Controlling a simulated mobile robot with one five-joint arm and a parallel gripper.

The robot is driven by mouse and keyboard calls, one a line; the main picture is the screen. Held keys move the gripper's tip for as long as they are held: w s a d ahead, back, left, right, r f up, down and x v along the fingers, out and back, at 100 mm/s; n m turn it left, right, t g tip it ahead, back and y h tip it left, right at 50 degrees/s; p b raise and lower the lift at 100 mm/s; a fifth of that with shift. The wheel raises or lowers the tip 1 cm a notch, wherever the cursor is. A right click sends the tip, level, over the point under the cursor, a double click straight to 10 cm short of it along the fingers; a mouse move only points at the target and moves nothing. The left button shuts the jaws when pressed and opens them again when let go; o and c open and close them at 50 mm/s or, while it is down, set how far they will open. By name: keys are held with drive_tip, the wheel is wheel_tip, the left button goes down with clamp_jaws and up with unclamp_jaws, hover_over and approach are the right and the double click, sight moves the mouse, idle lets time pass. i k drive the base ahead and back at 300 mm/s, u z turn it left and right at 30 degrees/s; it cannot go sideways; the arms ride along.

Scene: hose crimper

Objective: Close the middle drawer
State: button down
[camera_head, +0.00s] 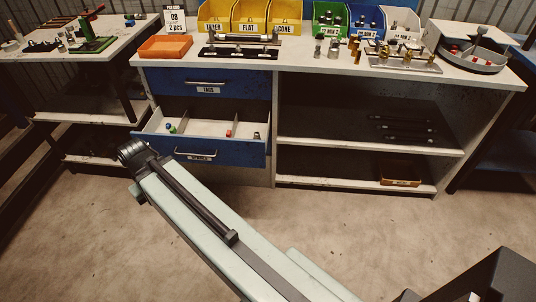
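The middle drawer (247,153) of the bench's drawer stack is pulled out. It has a blue front with a metal handle (195,155) and a small label, and pale inner walls. Inside lie a few small parts, including blue, green and red ones. The top drawer (240,85), also blue with a handle, is shut above it. I see no gripper fingers.
The workbench top (310,62) carries an orange tray (166,47), yellow bins (249,16) and several metal fittings. Open shelves (360,146) stand right of the drawers, with a brown box (400,174) low down. A side table (110,40) is at left. The floor in front is clear.

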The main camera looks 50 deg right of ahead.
sight(205, 142)
drive_tip(key=z, duration=2.25)
drive_tip(key=k, duration=1.05)
drive_tip(key=u, duration=1.85)
drive_tip(key=i, duration=1)
drive_tip(key=z, duration=0.05)
